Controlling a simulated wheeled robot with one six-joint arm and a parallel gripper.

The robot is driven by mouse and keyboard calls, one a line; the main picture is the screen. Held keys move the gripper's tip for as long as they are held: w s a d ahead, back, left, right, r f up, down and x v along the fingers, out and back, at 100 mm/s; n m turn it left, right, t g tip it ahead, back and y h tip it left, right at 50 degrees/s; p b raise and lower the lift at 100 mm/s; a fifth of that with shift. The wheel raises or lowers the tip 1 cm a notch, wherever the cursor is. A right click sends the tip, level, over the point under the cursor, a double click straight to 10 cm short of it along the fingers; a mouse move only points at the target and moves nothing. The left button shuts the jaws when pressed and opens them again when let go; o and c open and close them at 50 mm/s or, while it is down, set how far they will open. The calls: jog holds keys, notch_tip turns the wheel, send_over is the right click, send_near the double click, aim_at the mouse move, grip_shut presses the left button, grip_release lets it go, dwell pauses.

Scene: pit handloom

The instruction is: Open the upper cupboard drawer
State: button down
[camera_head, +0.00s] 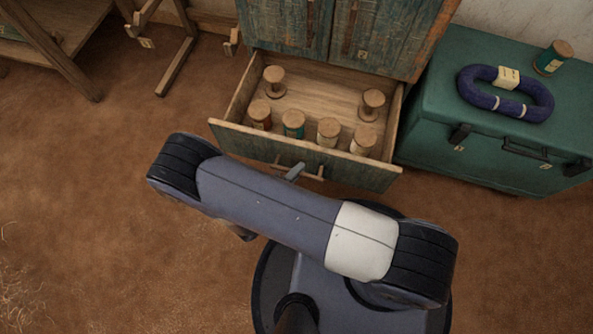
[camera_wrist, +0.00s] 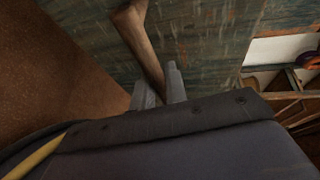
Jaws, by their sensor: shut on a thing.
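A wooden drawer of the weathered green cupboard (camera_head: 375,40) stands pulled out in the head view. Its front panel (camera_head: 365,175) faces me, and several thread spools (camera_head: 293,124) stand inside. I cannot tell from the views whether another drawer lies below it. My gripper (camera_head: 293,172) is at the middle of the drawer front, shut on the wooden bar handle (camera_head: 314,176). In the wrist view, the grey fingers (camera_wrist: 160,88) close around the handle (camera_wrist: 140,35) near the green panel. My arm hides part of the floor before the drawer.
A green trunk (camera_head: 440,75) stands right of the drawer, with a dark blue yarn skein (camera_head: 505,105) and a green spool (camera_head: 552,58) on top. Wooden frame legs (camera_head: 178,65) stand at the left. The brown floor (camera_head: 90,190) at the left is mostly clear.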

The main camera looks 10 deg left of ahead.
jog(key=shift+a, duration=0.15)
jog(key=c, duration=1.7)
grip_release()
jog(key=p+v, duration=0.1)
jog(key=v, duration=0.9)
jog(key=shift+s+a+r+p, duration=0.1)
jog(key=shift+s+a+p, duration=0.1)
jog(key=shift+s+p, duration=0.15)
jog(key=b+x, duration=0.1)
jog(key=x, duration=0.9)
jog(key=shift+d+b, duration=0.15)
jog(key=shift+b, duration=0.2)
jog(key=shift+w+d, duration=0.2)
jog(key=shift+w, duration=0.4)
jog(key=shift+s, duration=0.1)
